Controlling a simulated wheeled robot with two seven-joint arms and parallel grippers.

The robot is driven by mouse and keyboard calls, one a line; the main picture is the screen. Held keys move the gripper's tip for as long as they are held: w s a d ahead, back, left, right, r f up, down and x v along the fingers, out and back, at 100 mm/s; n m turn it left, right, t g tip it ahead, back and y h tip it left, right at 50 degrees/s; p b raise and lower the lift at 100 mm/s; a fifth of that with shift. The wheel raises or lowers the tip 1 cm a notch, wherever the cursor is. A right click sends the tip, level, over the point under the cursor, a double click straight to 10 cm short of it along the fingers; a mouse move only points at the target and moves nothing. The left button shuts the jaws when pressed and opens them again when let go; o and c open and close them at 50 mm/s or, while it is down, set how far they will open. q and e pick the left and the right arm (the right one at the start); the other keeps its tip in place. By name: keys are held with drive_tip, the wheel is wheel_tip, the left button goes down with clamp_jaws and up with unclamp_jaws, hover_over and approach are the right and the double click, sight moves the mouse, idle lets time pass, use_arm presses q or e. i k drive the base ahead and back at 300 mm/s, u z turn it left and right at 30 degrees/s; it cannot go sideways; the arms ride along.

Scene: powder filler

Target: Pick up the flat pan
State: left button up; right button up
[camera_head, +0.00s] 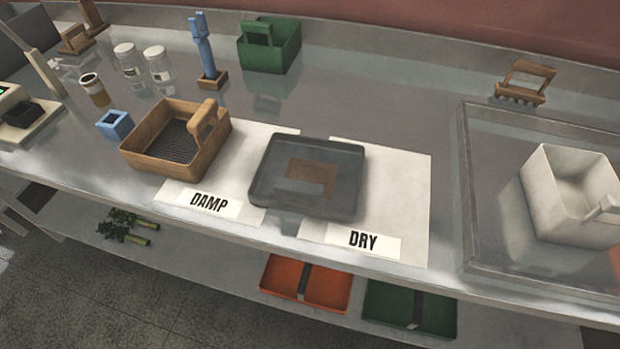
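A shallow dark grey pan (263,185), the flattest vessel on the counter, sits near the front middle. It lies partly over the "DAMP" mat (180,192) and partly over the "DRY" mat (400,200). A brown patch and a lighter grey patch show in its middle; I cannot tell what they are. Neither of my grippers is in view, and nothing visibly touches the pan.
A wooden box with a mesh floor and handle (150,158) stands left of the pan. A green caddy (283,55), jars (130,65) and a blue tool (203,45) stand behind. A white bin (545,200) is at right. Orange (280,280) and green (380,305) trays lie below.

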sight(313, 176)
drive_tip(key=u, duration=1)
drive_tip(key=k, duration=0.95)
drive_tip(key=z, duration=1.45)
drive_tip(key=i, duration=0.5)
drive_tip(key=u, duration=0.1)
